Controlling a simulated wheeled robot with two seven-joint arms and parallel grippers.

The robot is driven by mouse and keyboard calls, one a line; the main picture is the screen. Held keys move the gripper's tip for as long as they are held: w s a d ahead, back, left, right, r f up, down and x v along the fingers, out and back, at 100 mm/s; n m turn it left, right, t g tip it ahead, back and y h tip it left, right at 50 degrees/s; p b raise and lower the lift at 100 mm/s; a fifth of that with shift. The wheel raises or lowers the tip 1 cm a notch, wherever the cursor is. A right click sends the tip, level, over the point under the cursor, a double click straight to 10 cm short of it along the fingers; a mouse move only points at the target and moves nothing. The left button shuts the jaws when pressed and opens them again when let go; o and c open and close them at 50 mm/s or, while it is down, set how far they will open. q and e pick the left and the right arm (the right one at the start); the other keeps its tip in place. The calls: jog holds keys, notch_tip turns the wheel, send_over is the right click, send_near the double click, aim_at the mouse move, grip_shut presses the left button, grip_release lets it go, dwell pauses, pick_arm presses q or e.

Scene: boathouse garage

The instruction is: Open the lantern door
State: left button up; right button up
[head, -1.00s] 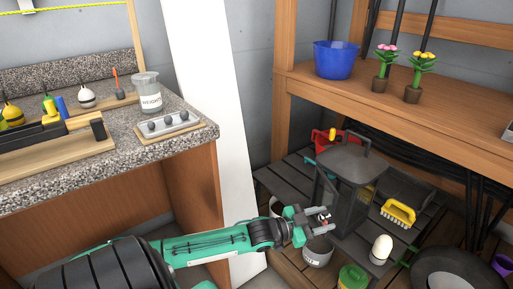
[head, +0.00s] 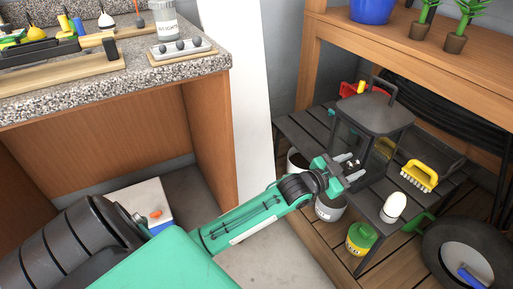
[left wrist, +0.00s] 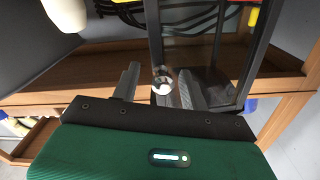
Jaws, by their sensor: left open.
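The dark lantern (head: 376,114) has a wide lid, a top handle and glass sides, and stands upright on the slatted shelf. In the left wrist view its dark frame (left wrist: 153,40) and glass fill the upper middle. A shiny round knob (left wrist: 162,83) shows between my fingers there, low by the frame post. My left gripper (head: 352,170) is open at the lantern's near lower side, and its fingers also show in the left wrist view (left wrist: 158,88). I cannot tell whether a finger touches the knob, or if the door is ajar. My right gripper is out of view.
A yellow brush (head: 420,176) and a white egg-shaped thing (head: 394,206) are right of the lantern. A grey pot (head: 329,208) and a green-yellow can (head: 361,238) sit below my gripper. A wooden bench (head: 440,75) overhangs behind; a stone counter (head: 120,82) is at left.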

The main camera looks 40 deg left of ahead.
pick_arm(q)
jog(key=shift+s, duration=0.15)
jog(key=p+v, duration=0.5)
jog(key=v, duration=0.9)
jog(key=a+f+n+g+y+p, duration=0.3)
jog(key=a+f+g+y+p, duration=0.15)
jog(key=f+p, duration=0.6)
jog(key=s+a+f+n+g+y+p, duration=0.1)
jog(key=s+a+f+g+p, duration=0.1)
jog(key=s+f+p, duration=0.7)
jog(key=shift+s+f+g, duration=0.75)
jog(key=shift+s+f, duration=0.15)
jog(key=shift+f, duration=0.85)
jog(key=shift+a, duration=0.15)
